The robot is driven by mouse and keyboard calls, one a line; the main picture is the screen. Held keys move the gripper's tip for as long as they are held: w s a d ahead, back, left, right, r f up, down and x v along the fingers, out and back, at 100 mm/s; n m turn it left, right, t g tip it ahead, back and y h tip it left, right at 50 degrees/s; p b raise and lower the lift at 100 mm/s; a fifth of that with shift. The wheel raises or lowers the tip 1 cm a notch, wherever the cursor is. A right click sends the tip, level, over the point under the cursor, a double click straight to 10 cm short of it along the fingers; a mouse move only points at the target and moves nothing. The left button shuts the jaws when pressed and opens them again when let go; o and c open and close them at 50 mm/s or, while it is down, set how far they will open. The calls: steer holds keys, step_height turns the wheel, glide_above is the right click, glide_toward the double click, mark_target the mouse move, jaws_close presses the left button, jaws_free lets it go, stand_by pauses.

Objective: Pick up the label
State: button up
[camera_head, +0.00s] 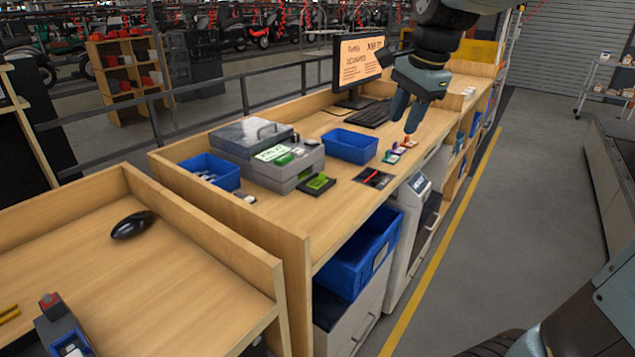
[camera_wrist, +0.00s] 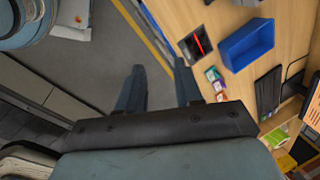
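Several small coloured cards or packets lie in a row near the desk's front edge: a green-and-white one (camera_head: 390,157), a purple one (camera_head: 398,150) and a red-and-white one (camera_head: 409,143). They also show in the wrist view, as a green one (camera_wrist: 211,74) and others beside it. I cannot tell which of them, if any, is the label. A green-and-white tag (camera_head: 272,153) sits on the grey box. My gripper (camera_head: 404,125) is above the desk's front edge by the cards. Its fingers (camera_wrist: 160,66) are apart, with nothing between them.
A black pad with a red stripe (camera_head: 374,178) and a blue bin (camera_head: 350,146) stand near the cards. The monitor (camera_head: 358,62) and keyboard (camera_head: 361,113) are behind. The grey box (camera_head: 286,179) is left. Floor lies in front.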

steer(key=w+a+f+m+g, duration=0.1)
steer(key=w+a+f+m, duration=0.2)
steer(key=w+a+m, duration=0.55)
steer(key=m+g+h, duration=0.1)
steer(key=m+g, duration=0.1)
steer(key=m, duration=0.3)
glide_above(317, 180)
steer(key=w+d, duration=0.1)
step_height(317, 180, down, 5)
step_height(317, 180, down, 14)
steer(key=shift+d+r, duration=0.1)
steer(key=shift+r, duration=0.1)
jaws_close()
